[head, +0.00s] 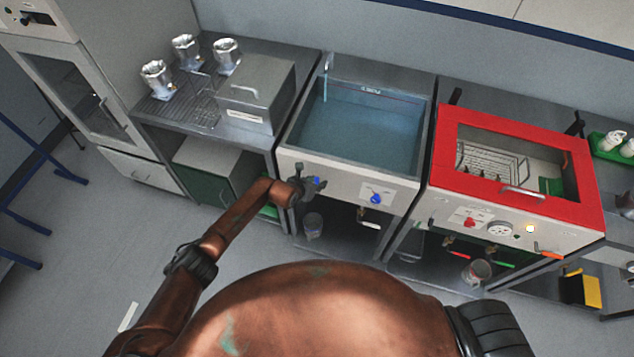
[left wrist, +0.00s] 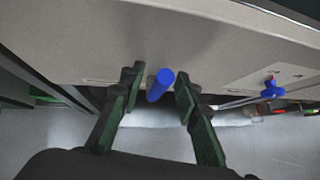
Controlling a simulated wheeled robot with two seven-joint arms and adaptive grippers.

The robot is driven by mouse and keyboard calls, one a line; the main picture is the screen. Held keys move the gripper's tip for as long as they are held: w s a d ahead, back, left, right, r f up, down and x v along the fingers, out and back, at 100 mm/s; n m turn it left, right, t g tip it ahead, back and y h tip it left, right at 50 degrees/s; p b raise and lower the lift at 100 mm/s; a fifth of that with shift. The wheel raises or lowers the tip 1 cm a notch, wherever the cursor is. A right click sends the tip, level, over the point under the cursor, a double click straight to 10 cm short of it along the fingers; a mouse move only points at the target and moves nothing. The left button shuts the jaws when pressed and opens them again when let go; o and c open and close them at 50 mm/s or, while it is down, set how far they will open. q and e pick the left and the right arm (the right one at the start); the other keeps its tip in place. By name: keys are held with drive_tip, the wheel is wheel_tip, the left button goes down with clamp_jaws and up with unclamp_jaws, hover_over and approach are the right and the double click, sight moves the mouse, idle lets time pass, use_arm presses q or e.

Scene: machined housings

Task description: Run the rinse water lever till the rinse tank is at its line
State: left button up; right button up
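The rinse tank (head: 425,135) is a grey-rimmed basin holding bluish water. A thin stream runs into it from a tap (head: 328,62) at its back left corner. A blue lever handle (left wrist: 160,84) sticks out below the tank's front panel. In the left wrist view it lies between the fingers of my left gripper (left wrist: 157,92), which is open with gaps beside the handle. In the head view my left gripper (head: 308,184) is at the left of the tank front and mostly covers the lever. My right gripper is not in view.
A blue knob (head: 376,198) sits on a plate farther right on the tank front; it also shows in the left wrist view (left wrist: 271,85). A red-framed machine (head: 590,195) stands right of the tank. A bench with a metal box (head: 258,92) and housings stands left.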

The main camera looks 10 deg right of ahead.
use_arm(q)
drive_tip(key=shift+r, duration=0.1)
drive_tip(key=v, duration=1.2)
idle(6.7)
